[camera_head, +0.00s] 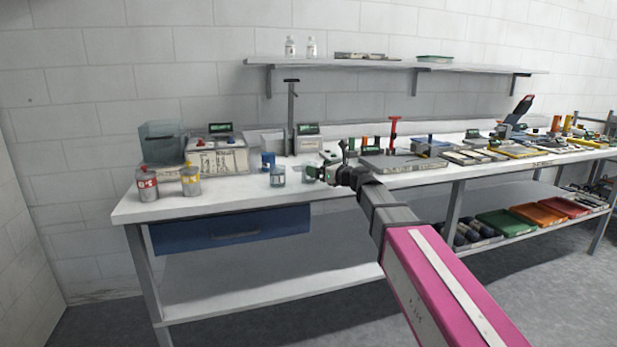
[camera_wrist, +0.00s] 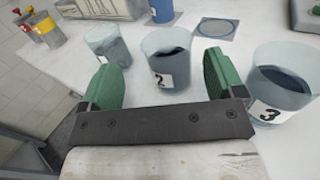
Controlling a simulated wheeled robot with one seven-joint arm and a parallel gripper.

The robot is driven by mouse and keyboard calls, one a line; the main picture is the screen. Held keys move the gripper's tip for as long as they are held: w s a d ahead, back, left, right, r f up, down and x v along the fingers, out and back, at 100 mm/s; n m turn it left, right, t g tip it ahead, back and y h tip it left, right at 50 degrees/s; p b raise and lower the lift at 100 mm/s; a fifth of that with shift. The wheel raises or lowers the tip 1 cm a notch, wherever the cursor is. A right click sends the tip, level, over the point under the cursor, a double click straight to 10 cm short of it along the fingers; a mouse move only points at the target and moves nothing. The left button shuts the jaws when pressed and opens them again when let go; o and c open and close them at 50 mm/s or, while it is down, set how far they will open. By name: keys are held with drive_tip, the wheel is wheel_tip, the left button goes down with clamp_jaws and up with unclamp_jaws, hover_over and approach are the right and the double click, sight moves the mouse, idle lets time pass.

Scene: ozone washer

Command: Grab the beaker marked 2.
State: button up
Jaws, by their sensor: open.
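The beaker marked 2 (camera_wrist: 168,52) is a clear cup with dark liquid and a white "2" label facing the wrist camera. It stands upright on the white bench. My gripper (camera_wrist: 163,76) is open, with one green finger on each side of this beaker in the wrist view. A gap shows on both sides, and nothing is held. How deep the beaker sits between the fingers is hard to tell. In the head view my gripper (camera_head: 322,173) is over the bench's front part, small and partly hiding what stands there.
The beaker marked 3 (camera_wrist: 292,75) stands close to the right finger. Another beaker (camera_wrist: 106,44) stands near the left finger.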

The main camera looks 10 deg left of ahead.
drive_tip(key=shift+w+x, duration=0.15)
drive_tip(key=shift+x, duration=1.3)
drive_tip(key=shift+w+x, duration=0.2)
drive_tip(key=shift+x, duration=1.25)
drive_tip(key=shift+d+r, duration=0.1)
drive_tip(key=shift+d, duration=0.1)
drive_tip(key=c, duration=1.2)
